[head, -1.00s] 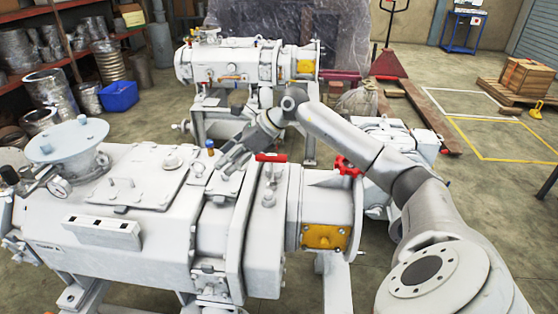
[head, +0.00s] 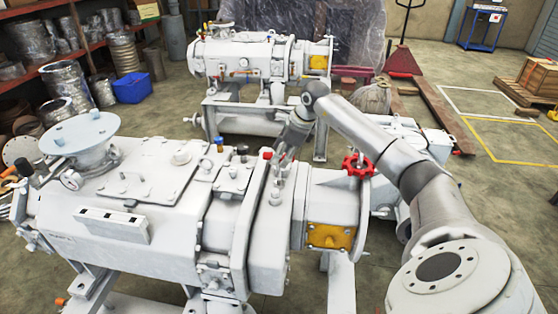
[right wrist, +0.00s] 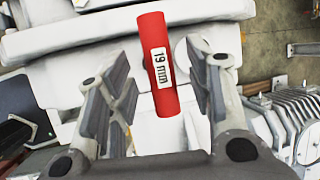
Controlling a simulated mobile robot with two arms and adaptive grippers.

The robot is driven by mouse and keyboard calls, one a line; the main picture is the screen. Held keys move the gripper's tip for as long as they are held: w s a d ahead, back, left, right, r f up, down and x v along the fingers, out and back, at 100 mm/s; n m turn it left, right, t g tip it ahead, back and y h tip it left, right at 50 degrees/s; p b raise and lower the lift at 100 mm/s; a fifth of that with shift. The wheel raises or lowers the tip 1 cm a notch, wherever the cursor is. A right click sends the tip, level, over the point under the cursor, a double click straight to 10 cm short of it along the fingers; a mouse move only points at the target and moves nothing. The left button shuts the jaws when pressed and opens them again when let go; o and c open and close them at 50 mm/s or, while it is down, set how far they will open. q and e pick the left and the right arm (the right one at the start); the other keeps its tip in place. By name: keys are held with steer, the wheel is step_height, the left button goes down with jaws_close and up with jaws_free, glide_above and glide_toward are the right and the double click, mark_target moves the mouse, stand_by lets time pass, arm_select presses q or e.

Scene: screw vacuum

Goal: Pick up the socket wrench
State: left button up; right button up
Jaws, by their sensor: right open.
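The socket wrench shows in the right wrist view as a red handle (right wrist: 157,60) with a white "19 mm" label. It lies between the two fingers of my right gripper (right wrist: 157,100). The fingers are open, with a gap on each side of the handle. In the head view my right gripper (head: 284,153) points down over the top of the white vacuum pump. Only a small red end of the wrench (head: 267,155) shows there beside the fingers; the gripper hides the rest. My left gripper is not in view.
The large white pump (head: 115,225) fills the front left. Small fittings and bolts rise from the pump top (head: 235,170). A second pump (head: 245,60) stands behind.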

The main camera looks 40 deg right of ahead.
mark_target(279, 170)
steer(key=shift+x, duration=1.4)
steer(key=shift+r, duration=0.1)
jaws_close()
